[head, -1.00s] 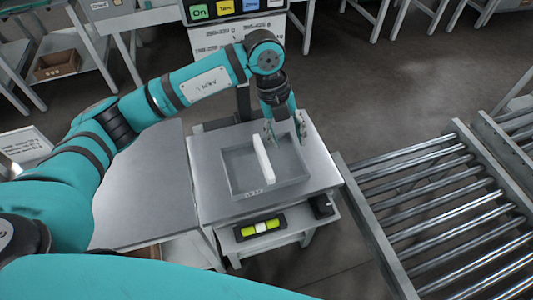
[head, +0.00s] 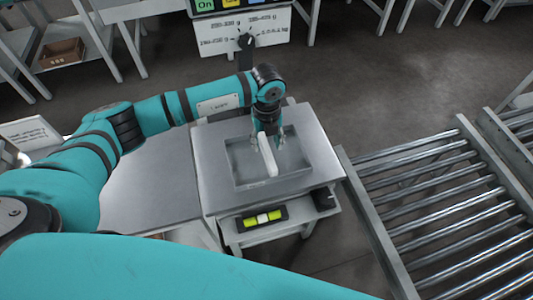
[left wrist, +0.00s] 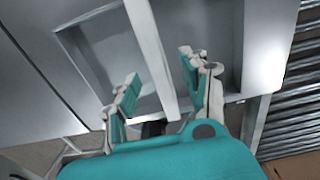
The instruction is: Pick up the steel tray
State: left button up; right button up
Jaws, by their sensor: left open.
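The steel tray (head: 242,178) is a shallow grey rectangular tray lying flat on a metal-topped stand. A pale upright bar (head: 267,158) runs across its middle. My left gripper (head: 275,137) points down at the far part of the tray, near the bar's far end. In the left wrist view the tray (left wrist: 222,40) fills the upper part, and the bar (left wrist: 148,40) passes between the two spread fingers of my left gripper (left wrist: 158,68). The gripper is open, with gaps to the bar on both sides. Whether the fingertips touch the tray floor is unclear. My right gripper is out of view.
The stand's metal top (head: 318,160) has bare room around the tray. A yellow-green level (head: 262,217) shows at its front. A roller conveyor (head: 430,200) stands close on the right.

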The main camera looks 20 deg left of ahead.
aim_at(266, 147)
pick_arm(q)
notch_tip(266, 147, down, 5)
jog(key=shift+s+p, duration=0.1)
jog(key=shift+p, duration=0.2)
grip_shut()
